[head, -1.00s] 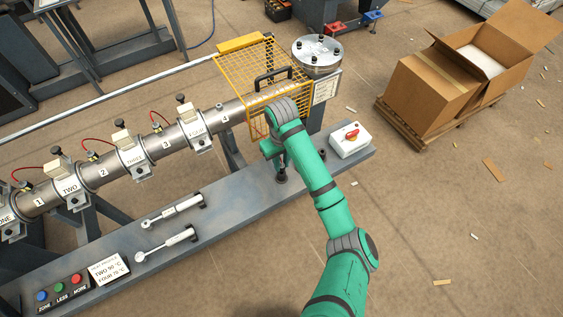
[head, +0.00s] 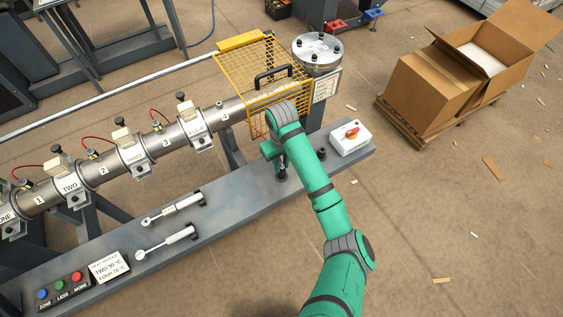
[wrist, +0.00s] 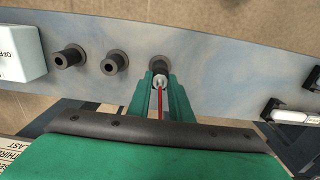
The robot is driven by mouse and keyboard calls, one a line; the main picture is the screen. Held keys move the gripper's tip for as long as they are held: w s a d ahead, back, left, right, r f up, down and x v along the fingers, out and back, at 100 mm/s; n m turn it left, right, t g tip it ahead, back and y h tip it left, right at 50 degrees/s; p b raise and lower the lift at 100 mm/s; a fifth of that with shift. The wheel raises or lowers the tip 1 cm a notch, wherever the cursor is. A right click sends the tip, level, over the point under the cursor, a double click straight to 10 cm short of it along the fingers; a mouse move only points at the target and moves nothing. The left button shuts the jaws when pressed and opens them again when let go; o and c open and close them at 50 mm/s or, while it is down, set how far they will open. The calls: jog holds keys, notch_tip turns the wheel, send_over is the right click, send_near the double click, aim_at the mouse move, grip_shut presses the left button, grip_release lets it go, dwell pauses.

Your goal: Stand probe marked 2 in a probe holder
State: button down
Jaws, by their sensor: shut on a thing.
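My gripper (wrist: 160,84) is shut on a probe (wrist: 159,80) with a pale metal end and a red lead. Its number cannot be read. In the wrist view the probe lines up with a black round holder (wrist: 158,64) on the bench, the rightmost of three. Whether its tip is inside the holder cannot be told. Two more holders, a middle one (wrist: 115,62) and a left one (wrist: 68,55), look empty. In the head view my gripper (head: 278,160) points down over a holder (head: 282,174), and the probe is mostly hidden.
The steel barrel (head: 185,135) carries numbered plates and probes with red leads. A yellow mesh guard (head: 262,75) stands behind my arm. A white switch box (head: 350,138) is at the bench's right end. Two handled tools, one of them here (head: 172,208), lie on the bench (head: 225,200).

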jog(key=shift+f, duration=0.2)
jog(key=c, duration=1.5)
grip_release()
notch_tip(320, 180, up, 11)
jog(key=shift+f, duration=0.1)
jog(key=shift+a, duration=0.1)
